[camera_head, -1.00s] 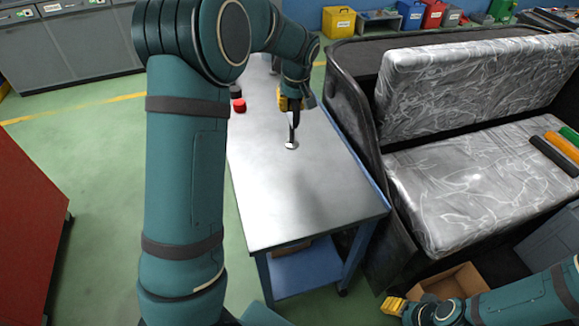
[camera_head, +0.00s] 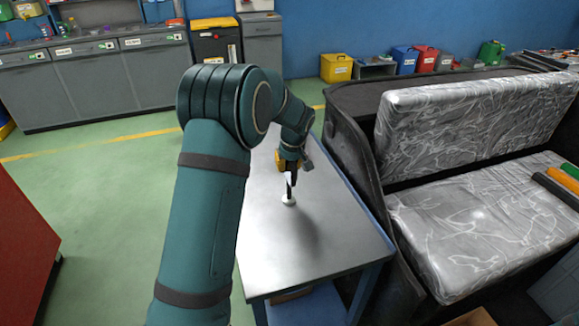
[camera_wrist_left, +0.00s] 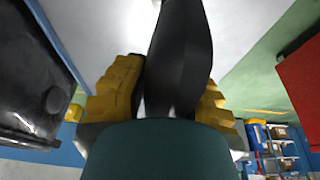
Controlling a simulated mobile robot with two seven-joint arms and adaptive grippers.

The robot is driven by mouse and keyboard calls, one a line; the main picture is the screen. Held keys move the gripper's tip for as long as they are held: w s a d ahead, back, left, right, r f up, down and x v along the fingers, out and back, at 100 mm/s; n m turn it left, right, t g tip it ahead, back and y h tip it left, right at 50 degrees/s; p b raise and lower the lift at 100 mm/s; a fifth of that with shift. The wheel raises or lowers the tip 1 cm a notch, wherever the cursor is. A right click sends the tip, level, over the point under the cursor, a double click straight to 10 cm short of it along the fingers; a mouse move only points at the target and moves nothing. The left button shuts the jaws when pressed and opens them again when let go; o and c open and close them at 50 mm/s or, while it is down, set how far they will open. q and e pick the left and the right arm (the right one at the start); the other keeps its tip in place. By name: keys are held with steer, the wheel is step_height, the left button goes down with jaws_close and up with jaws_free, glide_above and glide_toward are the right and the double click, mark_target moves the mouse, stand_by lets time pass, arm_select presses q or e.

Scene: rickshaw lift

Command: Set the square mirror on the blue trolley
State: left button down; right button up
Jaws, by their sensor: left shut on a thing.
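My left gripper (camera_head: 290,166) has yellow fingers and is shut on the dark handle of the mirror (camera_head: 288,199). The handle hangs down over the blue trolley's grey metal top (camera_head: 320,235), with the small pale head at its lower end. I cannot tell whether the head touches the top, nor make out its shape. In the left wrist view the black handle (camera_wrist_left: 178,65) runs between the yellow finger pads. The trolley has blue edges and a blue lower shelf (camera_head: 315,305). My left arm hides part of its left side. My right gripper is out of view.
A dark rickshaw body with a plastic-wrapped grey seat (camera_head: 480,200) stands close along the trolley's right side. A red cabinet (camera_head: 22,235) is at the left. Grey cabinets (camera_head: 95,85) line the back wall. The trolley top's near half is clear.

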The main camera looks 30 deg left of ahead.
arm_select(q)
steer(key=shift+f, duration=0.1)
steer(key=c, duration=0.9)
jaws_free()
steer(key=shift+r, duration=0.3)
steer(key=p+v, duration=0.2)
steer(key=v, duration=0.9)
steer(key=shift+s+d+r, duration=0.15)
steer(key=shift+r, duration=0.2)
steer(key=shift+f, duration=0.1)
